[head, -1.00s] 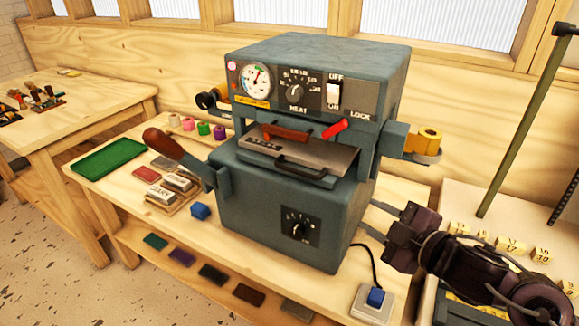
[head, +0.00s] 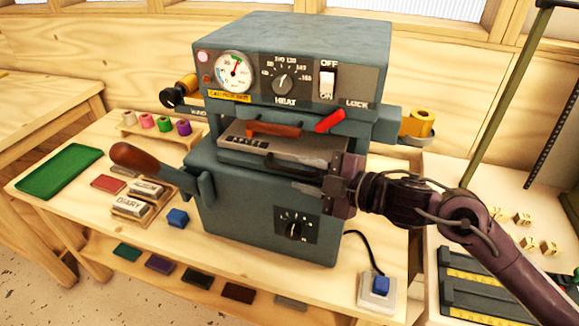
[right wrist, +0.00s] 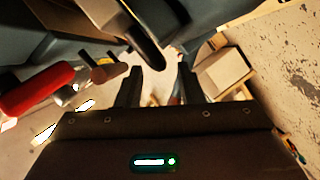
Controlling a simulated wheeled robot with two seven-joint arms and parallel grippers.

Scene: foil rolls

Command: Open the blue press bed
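The blue-grey press (head: 215,150) stands on the wooden bench. Its bed, a grey metal plate (head: 240,146), sits in the slot under the upper housing, with a black bar handle (head: 285,167) along its front edge. My right gripper (head: 306,180) is at the right end of that handle, its fingers pointing left. In the right wrist view the gripper (right wrist: 159,82) has its two fingers apart; a dark rounded bar (right wrist: 145,42), apparently the handle, lies just beyond and between the tips. I cannot tell whether they touch. My left gripper is out of view.
A red lock lever (head: 330,122) and a brown-red handle (head: 274,129) sit just above the bed. A wooden-knobbed lever (head: 135,157) sticks out left. A blue block (head: 177,218), type blocks (head: 130,206) and a switch box (head: 377,290) stand on the bench.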

